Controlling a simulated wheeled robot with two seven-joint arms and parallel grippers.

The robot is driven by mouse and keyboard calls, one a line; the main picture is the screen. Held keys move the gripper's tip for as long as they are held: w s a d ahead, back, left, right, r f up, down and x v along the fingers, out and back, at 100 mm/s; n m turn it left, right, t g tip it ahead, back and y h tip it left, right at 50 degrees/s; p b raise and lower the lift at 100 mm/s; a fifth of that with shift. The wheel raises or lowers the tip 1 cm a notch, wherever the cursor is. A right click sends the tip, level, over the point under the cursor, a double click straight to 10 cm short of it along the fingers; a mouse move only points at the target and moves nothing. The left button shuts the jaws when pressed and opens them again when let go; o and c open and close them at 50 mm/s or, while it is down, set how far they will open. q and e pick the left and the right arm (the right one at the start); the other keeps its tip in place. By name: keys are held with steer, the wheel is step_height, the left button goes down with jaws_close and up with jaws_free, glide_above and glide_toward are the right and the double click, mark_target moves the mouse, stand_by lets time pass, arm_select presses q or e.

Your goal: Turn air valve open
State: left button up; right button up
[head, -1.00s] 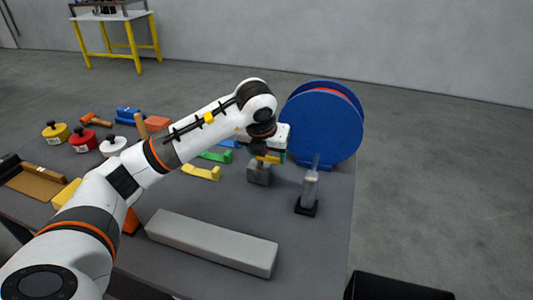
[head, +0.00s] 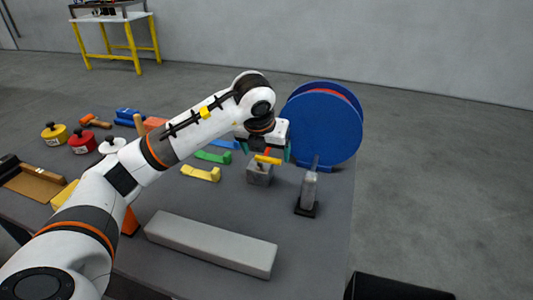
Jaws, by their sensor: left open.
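The air valve is a grey block (head: 259,174) on the dark table, with a yellow handle (head: 267,160) on top. My left gripper (head: 268,152) comes in from the left and hangs just above and behind the handle. Its teal-edged fingers are spread, one on each side of the handle, with nothing visibly gripped. Whether a finger touches the handle cannot be told. My right gripper is not in view.
A blue reel (head: 322,128) stands behind the valve. A grey upright fixture (head: 308,190) stands to its right. A long grey bar (head: 211,243) lies in front. Green (head: 213,157) and yellow (head: 201,173) brackets and weights (head: 82,141) lie left. The table's right edge is close.

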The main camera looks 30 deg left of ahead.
arm_select(q)
steer(key=v, duration=1)
steer(key=shift+s+r, duration=0.1)
